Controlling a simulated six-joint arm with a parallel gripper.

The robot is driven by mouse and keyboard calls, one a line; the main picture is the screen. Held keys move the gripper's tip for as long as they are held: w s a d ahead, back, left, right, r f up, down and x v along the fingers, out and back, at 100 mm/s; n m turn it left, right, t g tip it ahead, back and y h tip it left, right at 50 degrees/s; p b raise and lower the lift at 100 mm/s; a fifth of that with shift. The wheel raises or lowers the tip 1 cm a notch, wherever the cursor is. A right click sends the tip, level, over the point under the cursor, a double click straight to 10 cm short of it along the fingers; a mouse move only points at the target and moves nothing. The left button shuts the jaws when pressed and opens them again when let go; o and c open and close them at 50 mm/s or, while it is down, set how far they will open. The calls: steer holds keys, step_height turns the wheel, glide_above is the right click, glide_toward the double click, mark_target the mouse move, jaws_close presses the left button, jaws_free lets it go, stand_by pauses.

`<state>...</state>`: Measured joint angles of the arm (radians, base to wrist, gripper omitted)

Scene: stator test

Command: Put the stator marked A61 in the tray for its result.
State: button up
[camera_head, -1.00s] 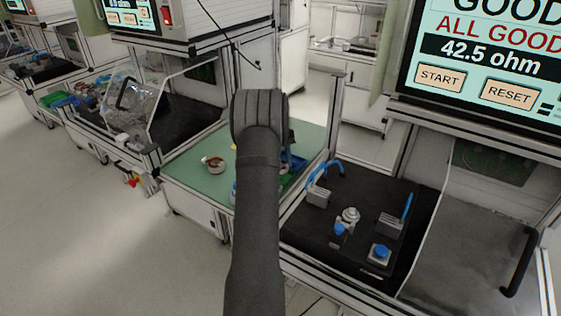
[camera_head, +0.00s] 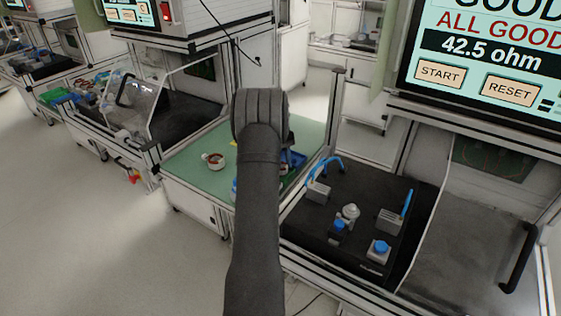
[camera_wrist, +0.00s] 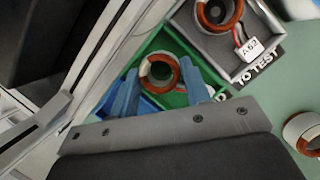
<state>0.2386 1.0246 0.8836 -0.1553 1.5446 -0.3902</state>
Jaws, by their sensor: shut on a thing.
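In the wrist view, my gripper (camera_wrist: 158,68) has its blue fingers on both sides of a stator (camera_wrist: 174,72), a ring with orange-red windings, and is shut on it. The stator is over the green tray (camera_wrist: 180,100); I cannot tell whether it touches the tray floor. Its mark is not readable here. In the head view my arm hides the gripper and the held stator. The tester screen (camera_head: 490,50) reads GOOD, ALL GOOD and 42.5 ohm.
A grey tray (camera_wrist: 222,62) signed TO TEST adjoins the green one and holds a stator tagged seemingly A52 (camera_wrist: 249,46). A blue tray (camera_wrist: 140,108) lies partly behind a finger. Another stator (camera_head: 214,160) lies on the green bench (camera_head: 190,178). The black test fixture (camera_head: 345,265) is empty.

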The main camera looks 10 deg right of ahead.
steer(key=shift+f, duration=0.35)
stand_by(0.3)
steer(key=o, duration=1.2)
steer(key=v, duration=1.7)
steer(key=shift+a+r, duration=0.1)
steer(key=shift+r, duration=0.05)
steer(key=x, duration=1.7)
steer(key=shift+f, duration=0.2)
